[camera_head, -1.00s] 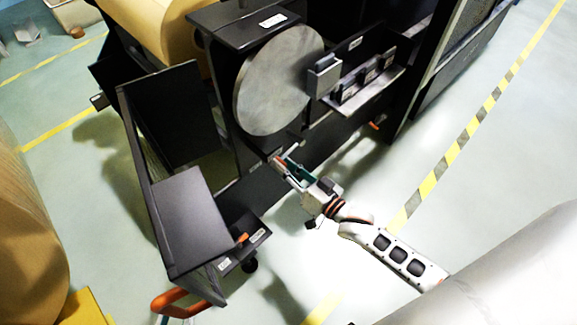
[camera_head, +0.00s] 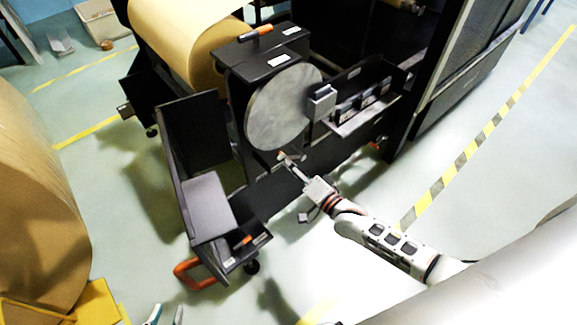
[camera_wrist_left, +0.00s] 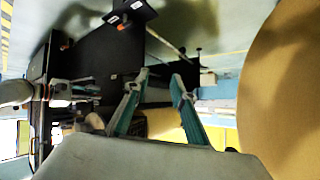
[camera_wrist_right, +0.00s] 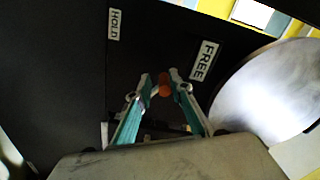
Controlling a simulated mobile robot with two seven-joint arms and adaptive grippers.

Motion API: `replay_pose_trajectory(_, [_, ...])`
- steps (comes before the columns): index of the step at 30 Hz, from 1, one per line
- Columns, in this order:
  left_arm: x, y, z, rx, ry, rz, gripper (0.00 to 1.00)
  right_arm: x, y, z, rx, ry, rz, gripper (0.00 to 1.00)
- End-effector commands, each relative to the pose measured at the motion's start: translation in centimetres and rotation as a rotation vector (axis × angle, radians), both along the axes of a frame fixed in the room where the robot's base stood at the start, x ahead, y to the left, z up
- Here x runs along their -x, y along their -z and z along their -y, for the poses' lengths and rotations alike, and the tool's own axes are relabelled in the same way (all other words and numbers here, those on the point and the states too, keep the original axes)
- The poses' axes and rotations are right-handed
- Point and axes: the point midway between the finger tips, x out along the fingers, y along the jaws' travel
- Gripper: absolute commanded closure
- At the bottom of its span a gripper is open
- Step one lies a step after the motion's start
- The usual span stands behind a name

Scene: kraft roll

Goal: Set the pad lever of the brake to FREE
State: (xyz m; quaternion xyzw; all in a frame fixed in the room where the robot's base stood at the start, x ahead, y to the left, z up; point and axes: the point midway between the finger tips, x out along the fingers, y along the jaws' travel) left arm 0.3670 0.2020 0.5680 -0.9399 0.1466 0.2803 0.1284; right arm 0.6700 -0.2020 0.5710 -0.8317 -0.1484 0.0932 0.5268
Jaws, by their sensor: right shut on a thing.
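The pad lever's orange-red knob (camera_wrist_right: 165,86) sits between the fingertips of my right gripper (camera_wrist_right: 160,76), which is shut on it. The lever's shaft is mostly hidden. Behind it on the black panel are a HOLD label (camera_wrist_right: 115,24) at left and a FREE label (camera_wrist_right: 203,61) at right. The knob lies below and between the labels, nearer FREE. In the head view my right gripper (camera_head: 287,163) is at the lower edge of the grey brake disc (camera_head: 284,106). My left gripper (camera_head: 167,312) is open and empty at the bottom edge; its parted fingers show in the left wrist view (camera_wrist_left: 160,77).
A black frame with an orange handle (camera_head: 190,275) stands left of my right gripper. Kraft rolls are at left (camera_head: 35,190) and top (camera_head: 190,40).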

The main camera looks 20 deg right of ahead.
Motion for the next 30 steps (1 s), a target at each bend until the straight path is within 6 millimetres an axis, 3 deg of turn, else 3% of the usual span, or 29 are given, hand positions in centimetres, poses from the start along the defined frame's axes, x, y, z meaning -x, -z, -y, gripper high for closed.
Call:
replay_pose_trajectory(1, [-0.14,-0.25,-0.02,0.000,0.000,0.005,0.75,-0.63,-0.86,0.94,0.005,0.011,0.013,1.00])
replay_pose_trajectory(19, [0.59,0.41,-0.12,-0.001,-0.005,-0.013,0.75,-0.66,-0.94,1.13,0.007,0.012,0.013,1.00])
replay_pose_trajectory(20, [0.57,0.39,-0.12,-0.001,-0.005,-0.013,0.75,-0.66,-0.94,1.13,0.007,0.012,0.013,0.72])
replay_pose_trajectory(21, [0.53,0.36,-0.12,0.000,-0.005,-0.012,0.75,-0.66,-0.96,1.14,0.006,0.012,0.013,0.61])
replay_pose_trajectory(30, [0.02,0.04,-0.13,0.001,-0.006,-0.001,0.75,-0.56,-0.84,1.03,0.004,0.011,0.011,0.61])
